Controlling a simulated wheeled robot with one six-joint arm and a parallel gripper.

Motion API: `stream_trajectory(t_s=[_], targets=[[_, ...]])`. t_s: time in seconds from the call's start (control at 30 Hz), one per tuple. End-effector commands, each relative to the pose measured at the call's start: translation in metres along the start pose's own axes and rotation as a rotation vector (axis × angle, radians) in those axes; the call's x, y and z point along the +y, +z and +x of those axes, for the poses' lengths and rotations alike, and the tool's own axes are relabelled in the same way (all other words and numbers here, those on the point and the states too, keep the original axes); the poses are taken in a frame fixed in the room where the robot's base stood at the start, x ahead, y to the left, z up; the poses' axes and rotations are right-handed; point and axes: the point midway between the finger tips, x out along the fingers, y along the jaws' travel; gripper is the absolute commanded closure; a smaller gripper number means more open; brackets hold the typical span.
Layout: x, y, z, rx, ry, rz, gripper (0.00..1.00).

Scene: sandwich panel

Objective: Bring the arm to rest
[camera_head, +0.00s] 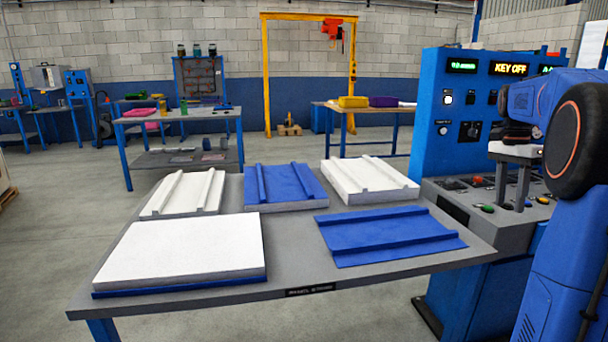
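My arm (560,110) is blue and black and reaches in from the right edge, in front of the blue control cabinet. My gripper (512,203) hangs from it, pointing down over the cabinet's sloping desk. Its two grey fingers are apart, with nothing visible between them. I cannot tell whether the fingertips touch the desk. The cabinet (432,105) has a lit display (508,69) reading "KEY OFF" and a green display (461,66) beside it. Part of the cabinet is hidden behind my arm.
A grey table (290,235) stands left of the cabinet. It bears a white slab on a blue sheet (185,250), a blue ribbed sheet (390,235) and several ribbed panels behind. Open floor (60,220) lies left. A yellow gantry (266,80) stands behind.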

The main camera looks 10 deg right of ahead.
Motion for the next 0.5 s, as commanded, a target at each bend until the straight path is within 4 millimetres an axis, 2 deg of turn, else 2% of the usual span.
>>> stream_trajectory(t_s=[0.37, 0.5], targets=[[0.008, 0.054, -0.002, 0.039, -0.050, -0.153, 0.62], [0.015, 0.089, 0.000, 0.064, -0.081, -0.251, 0.62]])
